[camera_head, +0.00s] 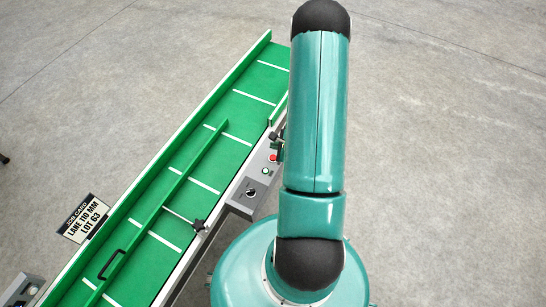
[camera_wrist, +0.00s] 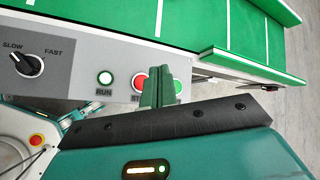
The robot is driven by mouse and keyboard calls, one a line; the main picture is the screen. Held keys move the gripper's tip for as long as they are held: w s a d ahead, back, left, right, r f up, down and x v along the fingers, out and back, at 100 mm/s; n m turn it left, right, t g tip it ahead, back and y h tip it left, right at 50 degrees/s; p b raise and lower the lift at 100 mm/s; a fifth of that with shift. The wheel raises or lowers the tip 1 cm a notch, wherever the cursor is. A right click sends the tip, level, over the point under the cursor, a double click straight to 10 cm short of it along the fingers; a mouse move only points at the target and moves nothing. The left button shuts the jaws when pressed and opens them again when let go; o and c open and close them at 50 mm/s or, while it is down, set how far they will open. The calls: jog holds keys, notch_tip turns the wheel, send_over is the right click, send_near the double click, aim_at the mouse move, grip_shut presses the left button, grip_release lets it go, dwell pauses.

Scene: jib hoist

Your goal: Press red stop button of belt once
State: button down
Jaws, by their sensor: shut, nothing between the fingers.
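The red stop button (camera_wrist: 139,83) sits on the grey control panel of the belt, right of the white-and-green RUN button (camera_wrist: 105,78). Its label is partly covered by my gripper. In the head view the red stop button (camera_head: 273,157) shows small beside my arm. My gripper (camera_wrist: 160,78) is shut and empty, its green fingers standing over the panel just right of the visible red face and overlapping its edge. Whether the fingertips touch the button cannot be told.
A SLOW–FAST dial (camera_wrist: 27,64) lies left on the panel. The green belt (camera_head: 200,170) with white cross lines and a green guide rail (camera_head: 170,200) runs behind it. A job card (camera_head: 84,218) stands at the belt's left side. Grey floor is open around.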

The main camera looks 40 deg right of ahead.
aim_at(271, 155)
jog(key=shift+f, duration=2.5)
jog(key=shift+f, duration=0.4)
jog(key=shift+f, duration=0.45)
dwell(0.6)
jog(key=shift+r, duration=0.85)
jog(key=shift+r, duration=2.5)
